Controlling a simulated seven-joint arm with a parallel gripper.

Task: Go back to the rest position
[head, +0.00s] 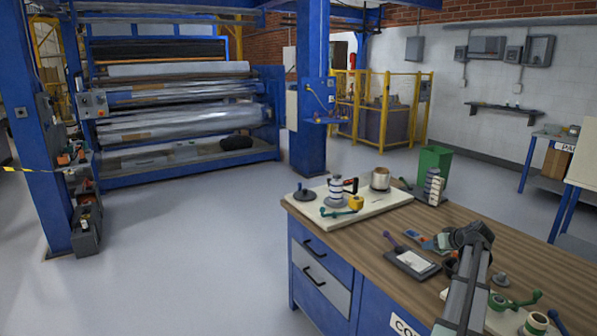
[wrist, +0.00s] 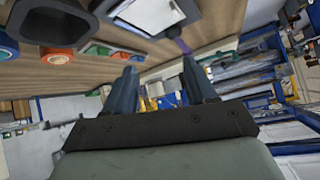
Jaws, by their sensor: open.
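My arm reaches in from the lower right of the head view over the workbench, with its dark end (head: 470,237) above the wooden top. In the wrist view my gripper (wrist: 160,75) has two blue-grey fingers spread wide apart, with nothing between them. The view past the fingers is tilted, with the bench top (wrist: 85,75) along the upper part. In the head view the fingers cannot be made out clearly.
The wooden bench (head: 530,250) holds a pale board (head: 315,208) with spools and a yellow item, a dark-framed tray (head: 412,262), a green bin (head: 434,165) and several small tools. A blue roller machine (head: 180,110) stands at the back left. The grey floor (head: 190,235) is clear.

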